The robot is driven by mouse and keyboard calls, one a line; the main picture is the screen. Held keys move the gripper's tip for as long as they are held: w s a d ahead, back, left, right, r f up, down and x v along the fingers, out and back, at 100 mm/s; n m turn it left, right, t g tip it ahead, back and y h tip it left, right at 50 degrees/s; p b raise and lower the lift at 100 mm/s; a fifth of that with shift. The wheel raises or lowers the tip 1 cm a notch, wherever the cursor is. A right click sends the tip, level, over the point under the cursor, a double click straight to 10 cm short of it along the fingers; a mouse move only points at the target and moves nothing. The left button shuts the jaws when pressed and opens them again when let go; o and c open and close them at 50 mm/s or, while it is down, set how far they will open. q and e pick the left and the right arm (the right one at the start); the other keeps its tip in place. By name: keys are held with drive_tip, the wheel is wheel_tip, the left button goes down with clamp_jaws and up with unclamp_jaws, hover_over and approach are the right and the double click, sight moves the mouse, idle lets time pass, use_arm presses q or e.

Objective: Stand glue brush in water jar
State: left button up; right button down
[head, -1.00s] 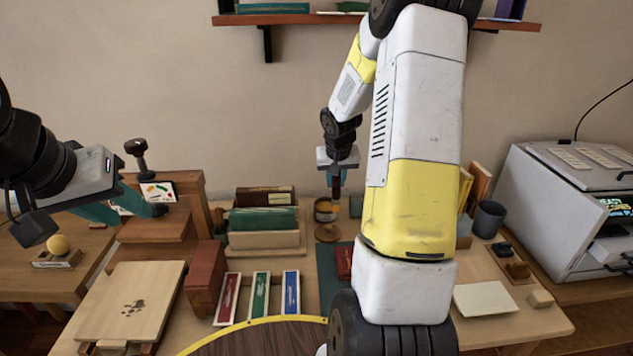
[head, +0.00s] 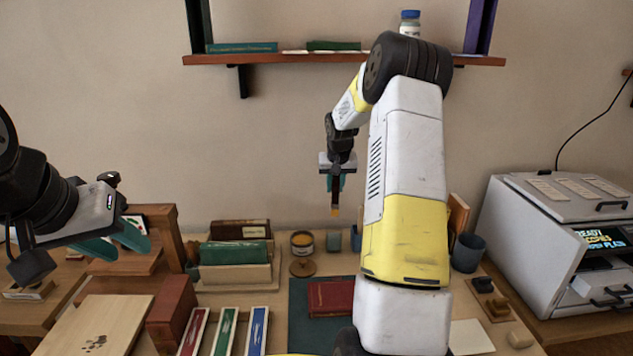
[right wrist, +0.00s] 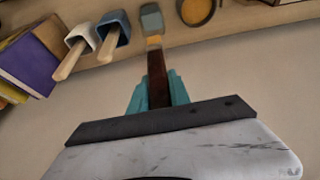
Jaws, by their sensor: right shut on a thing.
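My right gripper (head: 336,183) is shut on the glue brush (head: 335,211), which hangs bristles down with a dark handle and a pale orange tip. The brush also shows in the right wrist view (right wrist: 156,75), between the teal fingers. A small grey-green jar (head: 333,240), seemingly the water jar, stands on the table below the brush tip in the head view. In the right wrist view the jar (right wrist: 152,19) lies just beyond the tip; the brush appears above it, not inside. My left gripper (head: 115,240) is open and empty at the left.
An open glue pot (head: 302,243) stands left of the jar, with a round wooden lid (head: 303,267) before it. Blue (right wrist: 115,25) and white (right wrist: 82,35) cups with wooden handles stand nearby. Books (head: 235,252) stand left; a red book (head: 331,298) lies in front. A shelf (head: 340,60) hangs above.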

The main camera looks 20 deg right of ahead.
sight(335, 203)
drive_tip(key=shift+f, duration=5.15)
drive_tip(key=c, duration=1.1)
unclamp_jaws()
drive_tip(key=v, duration=0.8)
